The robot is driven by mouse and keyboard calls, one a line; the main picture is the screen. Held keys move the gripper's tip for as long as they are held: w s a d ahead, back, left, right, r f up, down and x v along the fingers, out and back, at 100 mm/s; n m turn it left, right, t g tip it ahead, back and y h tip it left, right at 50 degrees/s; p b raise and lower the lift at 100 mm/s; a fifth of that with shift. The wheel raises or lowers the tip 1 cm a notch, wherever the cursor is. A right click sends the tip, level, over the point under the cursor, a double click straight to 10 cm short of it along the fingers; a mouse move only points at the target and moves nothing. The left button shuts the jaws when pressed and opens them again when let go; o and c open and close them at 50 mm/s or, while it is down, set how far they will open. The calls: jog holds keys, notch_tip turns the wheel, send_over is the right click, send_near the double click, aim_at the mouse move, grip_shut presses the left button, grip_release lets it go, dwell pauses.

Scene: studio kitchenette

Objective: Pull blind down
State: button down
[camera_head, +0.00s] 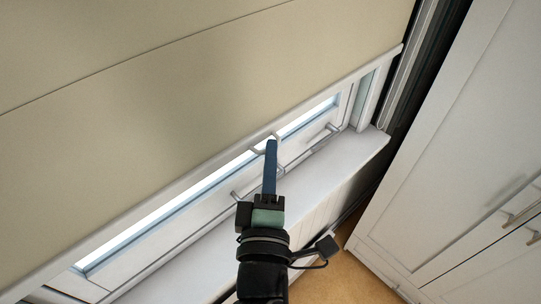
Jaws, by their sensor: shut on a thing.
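The beige blind (190,120) covers most of the window from the upper left. Its pale bottom bar (150,205) runs diagonally, with a narrow bright strip of window (165,214) showing below it. A small pale pull loop (258,149) sticks out from the middle of the bar. My gripper (271,146) reaches up from below, and its blue finger is at this loop. It is shut on the pull loop; the finger hides part of it, and only one finger shows clearly.
A white windowsill (352,157) lies below the window. Metal window handles (331,129) stand out from the frame. A white cabinet (455,150) with bar handles (522,213) fills the right. A patch of tan floor (345,280) is clear at the bottom.

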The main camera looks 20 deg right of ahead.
jog(key=shift+f, duration=0.15)
notch_tip(320, 180, down, 29)
jog(key=b, duration=2.7)
jog(key=c, duration=1.1)
grip_release()
jog(key=shift+f, duration=0.1)
jog(key=shift+o, duration=0.7)
